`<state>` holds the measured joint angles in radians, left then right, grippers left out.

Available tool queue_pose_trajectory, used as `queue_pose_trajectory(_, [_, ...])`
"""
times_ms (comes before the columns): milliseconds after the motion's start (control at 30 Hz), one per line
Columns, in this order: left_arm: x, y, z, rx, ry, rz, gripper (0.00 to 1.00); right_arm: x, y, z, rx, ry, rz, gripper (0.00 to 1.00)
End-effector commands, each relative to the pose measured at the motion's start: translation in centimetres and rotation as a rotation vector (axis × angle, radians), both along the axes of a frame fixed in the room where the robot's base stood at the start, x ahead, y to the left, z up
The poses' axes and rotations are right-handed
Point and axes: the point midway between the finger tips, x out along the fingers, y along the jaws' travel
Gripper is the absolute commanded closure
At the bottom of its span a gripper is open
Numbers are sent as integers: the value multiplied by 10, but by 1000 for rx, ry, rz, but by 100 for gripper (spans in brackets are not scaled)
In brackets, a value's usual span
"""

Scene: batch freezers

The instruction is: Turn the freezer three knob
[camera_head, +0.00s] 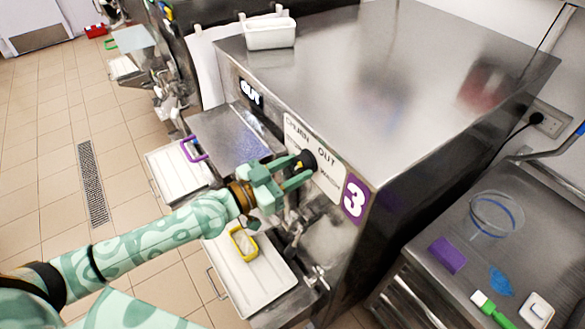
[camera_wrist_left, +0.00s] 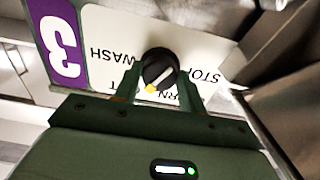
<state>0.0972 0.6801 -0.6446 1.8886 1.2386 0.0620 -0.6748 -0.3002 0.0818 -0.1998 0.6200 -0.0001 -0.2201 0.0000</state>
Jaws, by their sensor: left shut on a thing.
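The freezer three knob (camera_head: 307,158) is a round black dial on a white label plate (camera_head: 328,178) on the front of the steel freezer, beside a purple "3" sign (camera_head: 354,199). My left gripper (camera_head: 298,170) reaches it from the left, with its green fingers on either side of the dial. In the left wrist view the knob (camera_wrist_left: 158,66) sits between the two fingertips (camera_wrist_left: 160,82), and the gripper is shut on it. A white pointer mark and a small yellow spot show on the dial. The plate's words, including "WASH" and "STOP", appear upside down there. My right gripper is out of view.
A white tray (camera_head: 228,272) with a yellow-handled tool (camera_head: 243,243) lies below my left arm. A steel counter at right holds a clear bowl (camera_head: 496,214), a purple block (camera_head: 447,255) and a green-handled brush (camera_head: 489,307). A white tub (camera_head: 270,36) stands on the freezer top.

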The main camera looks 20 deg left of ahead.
Motion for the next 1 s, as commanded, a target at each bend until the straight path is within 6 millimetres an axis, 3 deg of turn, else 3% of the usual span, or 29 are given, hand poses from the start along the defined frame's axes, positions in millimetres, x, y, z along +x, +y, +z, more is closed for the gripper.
queue_pose_trajectory(367, [0,0,1,-97,73,1,82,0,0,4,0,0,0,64])
queue_pose_trajectory(1000, [-1,-1,2,-555,431,1,82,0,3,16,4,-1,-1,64])
